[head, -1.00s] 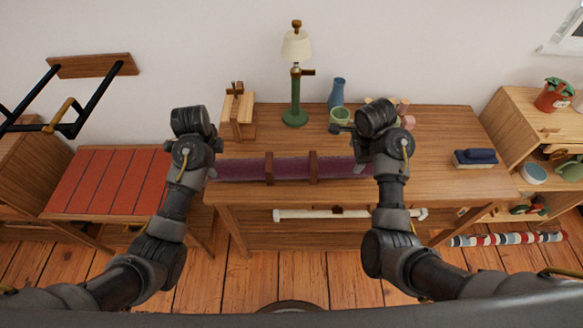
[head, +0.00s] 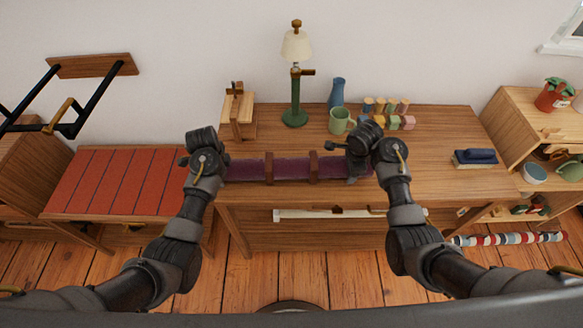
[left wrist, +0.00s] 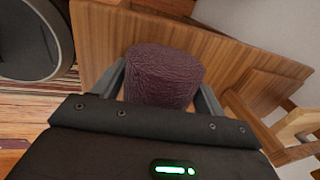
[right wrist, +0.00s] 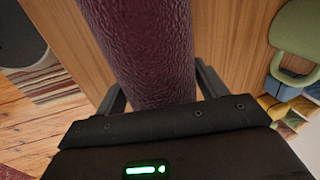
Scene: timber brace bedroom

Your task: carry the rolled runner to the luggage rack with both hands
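The rolled runner (head: 291,169) is a purple roll with two brown bands, lying left to right along the front of the wooden table (head: 440,180). My left gripper (head: 222,168) is at its left end; in the left wrist view the roll's end (left wrist: 164,76) sits between the two fingers. My right gripper (head: 358,168) is over its right part; in the right wrist view the roll (right wrist: 145,50) runs between the fingers. Whether the fingers press on it is unclear. A low bench with a red slatted top (head: 112,182), likely the luggage rack, stands left of the table.
A green lamp (head: 295,85), a wooden stand (head: 238,112), a green mug (head: 340,121), a blue vase (head: 337,93) and small coloured blocks (head: 388,113) stand behind the runner. Floor shows in front.

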